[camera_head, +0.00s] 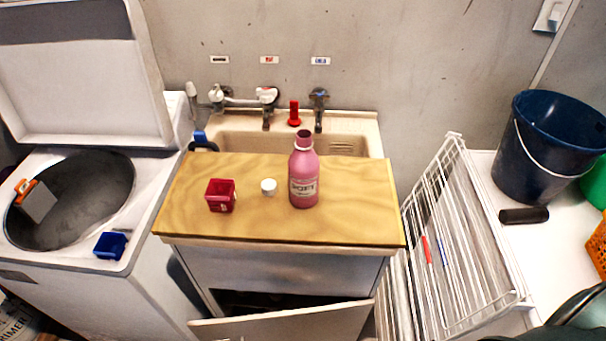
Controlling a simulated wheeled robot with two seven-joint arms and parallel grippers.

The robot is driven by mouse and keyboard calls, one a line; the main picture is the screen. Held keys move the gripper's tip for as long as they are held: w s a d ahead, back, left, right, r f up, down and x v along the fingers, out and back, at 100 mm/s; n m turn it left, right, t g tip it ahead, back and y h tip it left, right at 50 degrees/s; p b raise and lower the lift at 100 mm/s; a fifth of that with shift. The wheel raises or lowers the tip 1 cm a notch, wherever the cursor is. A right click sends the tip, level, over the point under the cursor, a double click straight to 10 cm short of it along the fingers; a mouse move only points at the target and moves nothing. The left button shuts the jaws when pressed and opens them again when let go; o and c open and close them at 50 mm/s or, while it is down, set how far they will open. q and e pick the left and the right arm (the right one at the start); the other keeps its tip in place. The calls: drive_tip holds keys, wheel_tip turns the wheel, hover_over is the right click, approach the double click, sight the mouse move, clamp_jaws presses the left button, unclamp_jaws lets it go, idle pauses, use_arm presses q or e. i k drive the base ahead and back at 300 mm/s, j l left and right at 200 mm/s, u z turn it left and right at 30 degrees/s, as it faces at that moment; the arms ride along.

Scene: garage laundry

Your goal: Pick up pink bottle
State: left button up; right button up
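The pink bottle (304,178) stands upright on the wooden board (355,222) in front of the sink. It has a dark reddish neck and a pale label facing me. A small white cap-like piece (268,187) lies on the board just left of the bottle. Neither of my grippers can be made out in the head view.
The sink (290,145) with taps lies behind the board. An open top-loading washer (70,200) stands at left, with a blue box (110,246) on its edge. A white wire rack (455,240) and a dark blue bucket (548,150) are at right. A cabinet door (285,325) hangs open below.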

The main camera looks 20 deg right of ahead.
sight(303, 163)
drive_tip(key=i+j+z, duration=0.15)
drive_tip(key=j+z, duration=0.3)
drive_tip(key=j, duration=0.85)
drive_tip(key=j+z, duration=0.45)
drive_tip(key=j, duration=0.85)
